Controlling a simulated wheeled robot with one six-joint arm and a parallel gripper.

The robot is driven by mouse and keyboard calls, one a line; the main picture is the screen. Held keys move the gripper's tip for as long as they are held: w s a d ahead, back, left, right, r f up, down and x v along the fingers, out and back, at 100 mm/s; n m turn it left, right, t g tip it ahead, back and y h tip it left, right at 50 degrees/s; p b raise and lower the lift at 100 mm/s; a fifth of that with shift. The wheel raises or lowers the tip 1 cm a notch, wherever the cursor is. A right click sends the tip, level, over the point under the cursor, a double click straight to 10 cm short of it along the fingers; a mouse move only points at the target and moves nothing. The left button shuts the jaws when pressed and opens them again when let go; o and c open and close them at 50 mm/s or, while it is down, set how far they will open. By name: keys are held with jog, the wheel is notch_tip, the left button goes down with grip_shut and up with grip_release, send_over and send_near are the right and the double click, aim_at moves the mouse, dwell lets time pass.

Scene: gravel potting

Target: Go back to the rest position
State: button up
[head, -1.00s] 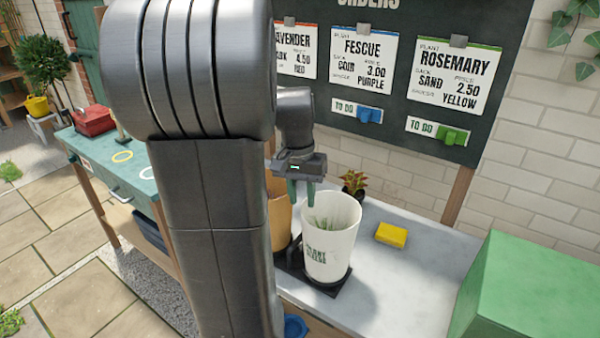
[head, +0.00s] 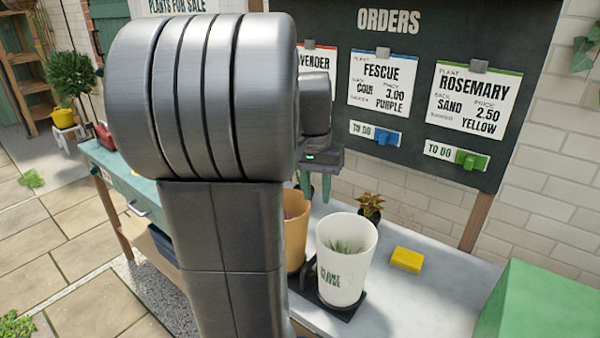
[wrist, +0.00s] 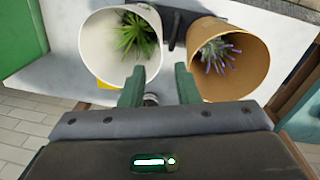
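My gripper (head: 316,186) hangs in the air above and behind the two buckets, pointing down, partly hidden by my own arm. In the wrist view my gripper (wrist: 160,88) has its two green fingers apart with nothing between them. The white bucket (head: 345,270) stands on a dark base on the bench and holds a green grassy plant; it also shows in the wrist view (wrist: 92,50). The tan bucket (head: 296,240) beside it is partly hidden by my arm. In the wrist view the tan bucket (wrist: 255,62) holds a purple-flowered plant.
An orders board (head: 400,110) with order cards stands behind the bench. A yellow sponge-like block (head: 407,259) and a small potted plant (head: 369,206) are on the bench (head: 400,305). A green box (head: 555,305) is at the right. A green table (head: 125,180) stands at the left.

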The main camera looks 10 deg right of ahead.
aim_at(319, 231)
jog(key=f, duration=1.3)
jog(key=shift+s+d+f, duration=0.15)
jog(key=shift+s+d, duration=0.15)
jog(key=shift+d, duration=0.05)
jog(key=shift+w+r+p, duration=0.1)
jog(key=shift+r+p, duration=0.65)
jog(key=shift+r, duration=0.1)
jog(key=shift+r+p, duration=0.3)
jog(key=shift+r, duration=0.25)
jog(key=shift+f, duration=0.1)
